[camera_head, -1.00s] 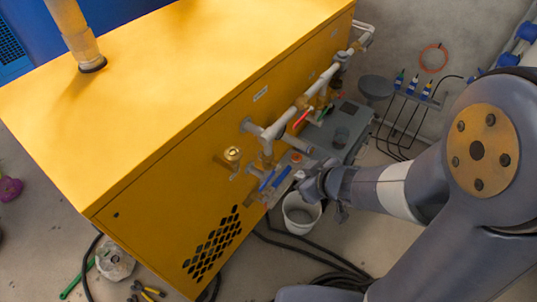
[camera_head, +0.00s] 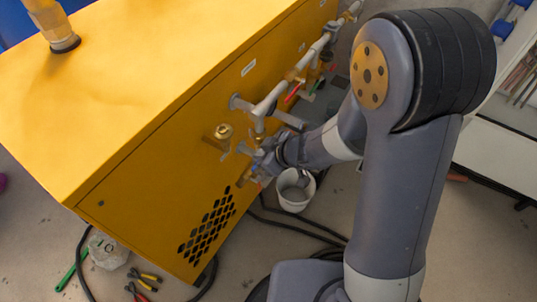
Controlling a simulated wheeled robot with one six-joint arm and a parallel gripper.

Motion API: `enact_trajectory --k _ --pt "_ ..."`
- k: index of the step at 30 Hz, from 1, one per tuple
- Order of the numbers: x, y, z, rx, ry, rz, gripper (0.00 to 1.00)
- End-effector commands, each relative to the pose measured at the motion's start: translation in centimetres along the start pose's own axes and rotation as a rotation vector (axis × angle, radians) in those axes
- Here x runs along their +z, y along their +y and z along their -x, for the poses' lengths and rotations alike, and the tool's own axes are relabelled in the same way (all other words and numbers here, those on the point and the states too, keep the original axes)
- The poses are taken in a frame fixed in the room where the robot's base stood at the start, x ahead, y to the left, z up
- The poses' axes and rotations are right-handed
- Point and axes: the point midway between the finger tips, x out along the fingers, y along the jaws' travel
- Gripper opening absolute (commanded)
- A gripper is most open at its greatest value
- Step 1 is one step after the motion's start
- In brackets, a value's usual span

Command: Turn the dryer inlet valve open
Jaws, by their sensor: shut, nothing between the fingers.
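Grey pipework (camera_head: 268,100) with valves runs along the front side of the yellow cabinet (camera_head: 140,125). My gripper (camera_head: 258,168) is shut and empty at the lower pipe branch, close to the cabinet side. It covers the spot where blue levers showed earlier, so their present angle is hidden. I cannot tell whether the gripper touches a lever. A red lever (camera_head: 292,92) shows on the pipework farther back and to the right. No label marks the dryer inlet valve readably. A brass fitting (camera_head: 222,131) sticks out left of my gripper.
A white bucket (camera_head: 294,196) stands on the floor below my gripper. Black hoses (camera_head: 300,228) lie in front of it. Pliers (camera_head: 146,277) and a clear jar-like object (camera_head: 107,250) lie at lower left. A white cabinet (camera_head: 495,160) stands at right.

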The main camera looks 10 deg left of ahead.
Motion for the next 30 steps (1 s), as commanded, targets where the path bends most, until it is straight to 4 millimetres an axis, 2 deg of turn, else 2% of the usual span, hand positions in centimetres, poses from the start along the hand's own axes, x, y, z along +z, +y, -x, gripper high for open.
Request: enact_trajectory --k 1,6,30 --pt "0.7 0.0 -0.7 0.001 0.000 -0.002 0.00" --pt "1.5 0.0 -1.4 0.001 0.000 -0.002 0.00" --pt "1.7 0.7 -2.2 0.040 0.001 0.040 0.00"
